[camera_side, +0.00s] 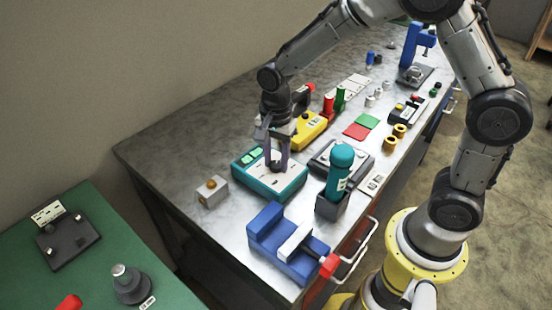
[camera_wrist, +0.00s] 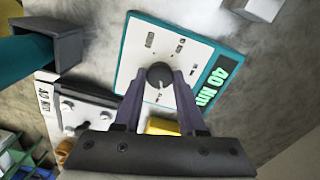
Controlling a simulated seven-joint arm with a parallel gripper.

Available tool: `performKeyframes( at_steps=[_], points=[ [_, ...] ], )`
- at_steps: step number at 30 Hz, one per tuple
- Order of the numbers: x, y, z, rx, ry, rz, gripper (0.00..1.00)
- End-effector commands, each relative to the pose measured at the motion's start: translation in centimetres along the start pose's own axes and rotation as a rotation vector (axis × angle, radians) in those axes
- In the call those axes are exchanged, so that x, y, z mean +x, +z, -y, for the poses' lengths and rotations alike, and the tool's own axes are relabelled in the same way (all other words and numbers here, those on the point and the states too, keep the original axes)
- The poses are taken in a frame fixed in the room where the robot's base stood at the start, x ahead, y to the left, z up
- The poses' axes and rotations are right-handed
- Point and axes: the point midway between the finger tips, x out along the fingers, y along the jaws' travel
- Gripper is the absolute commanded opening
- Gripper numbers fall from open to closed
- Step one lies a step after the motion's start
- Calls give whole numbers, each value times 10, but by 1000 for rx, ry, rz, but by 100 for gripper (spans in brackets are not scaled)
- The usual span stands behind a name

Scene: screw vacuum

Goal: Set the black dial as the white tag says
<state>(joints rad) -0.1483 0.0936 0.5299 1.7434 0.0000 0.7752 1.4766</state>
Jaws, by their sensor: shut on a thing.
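The black dial (camera_wrist: 159,72) sits on the white face of a teal box (camera_side: 288,192); the box's white face also shows in the wrist view (camera_wrist: 135,60). My gripper (camera_side: 279,166) points down at the box, and its two fingers are closed around the dial in the wrist view (camera_wrist: 161,77). The dial is mostly hidden by my fingers in the side view. A dark display (camera_wrist: 218,80) on the box reads 40 Nm in green. A white tag (camera_wrist: 45,97) at the left of the wrist view appears to read 40 Nm.
A teal tool (camera_side: 340,170) stands in a dark holder (camera_side: 331,207) right of the box. A blue vise (camera_side: 268,222) is in front, a small grey box (camera_side: 212,193) with an orange knob at left. A yellow box (camera_side: 311,130) and a grey panel (camera_side: 357,164) are close by.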

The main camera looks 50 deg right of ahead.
Motion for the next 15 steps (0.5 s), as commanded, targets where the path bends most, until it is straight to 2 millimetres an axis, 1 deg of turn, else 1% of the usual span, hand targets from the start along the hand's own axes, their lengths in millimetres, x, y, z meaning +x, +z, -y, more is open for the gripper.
performKeyframes(
  at_steps=[6, 15],
  points=[
    [-2, 0, 1, 134, -4, -1, 0],
    [-2, 0, 1, 228, -5, 0, 0]
  ],
)
